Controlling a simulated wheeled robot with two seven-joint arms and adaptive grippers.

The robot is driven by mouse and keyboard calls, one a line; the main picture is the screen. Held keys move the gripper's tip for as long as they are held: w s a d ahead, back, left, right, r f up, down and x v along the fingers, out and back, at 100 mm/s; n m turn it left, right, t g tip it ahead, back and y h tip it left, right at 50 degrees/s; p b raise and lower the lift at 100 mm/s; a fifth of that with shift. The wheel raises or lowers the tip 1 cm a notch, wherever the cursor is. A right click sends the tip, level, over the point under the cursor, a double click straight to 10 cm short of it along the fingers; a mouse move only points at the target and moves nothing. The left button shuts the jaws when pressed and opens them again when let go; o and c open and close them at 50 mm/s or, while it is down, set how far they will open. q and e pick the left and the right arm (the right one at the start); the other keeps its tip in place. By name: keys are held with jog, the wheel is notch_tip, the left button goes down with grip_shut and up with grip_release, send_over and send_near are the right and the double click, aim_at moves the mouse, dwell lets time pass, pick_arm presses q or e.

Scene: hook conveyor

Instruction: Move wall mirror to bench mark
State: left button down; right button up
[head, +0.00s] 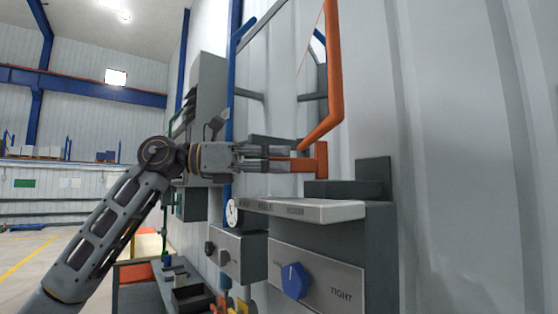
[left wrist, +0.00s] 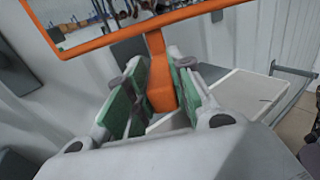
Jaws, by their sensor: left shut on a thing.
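The wall mirror (head: 333,88) has an orange frame and shows edge-on beside the wall in the head view. In the left wrist view its orange lower frame and reflecting face (left wrist: 110,15) cross the top. My left gripper (head: 290,158) is shut on the mirror's orange stem, just above a grey ledge. The left wrist view shows the stem (left wrist: 158,75) between the green finger pads (left wrist: 160,92). A bench (head: 150,296) stands low at the left, with an orange-red patch (head: 135,272) on it. I cannot tell whether this is the bench mark. My right gripper is not in view.
A grey ledge (head: 310,210) juts from the wall under the gripper. Below it are a blue knob (head: 294,281) on a panel marked TIGHT and a smaller knob panel (head: 238,252). A blue post (head: 230,110) stands behind. Open floor (head: 25,250) lies at the far left.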

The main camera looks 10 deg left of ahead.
pick_arm(q)
jog(key=shift+r, duration=0.1)
jog(key=c, duration=1.2)
grip_release()
jog(key=shift+c, duration=0.2)
jog(key=v, duration=1.2)
jog(key=shift+a, duration=0.1)
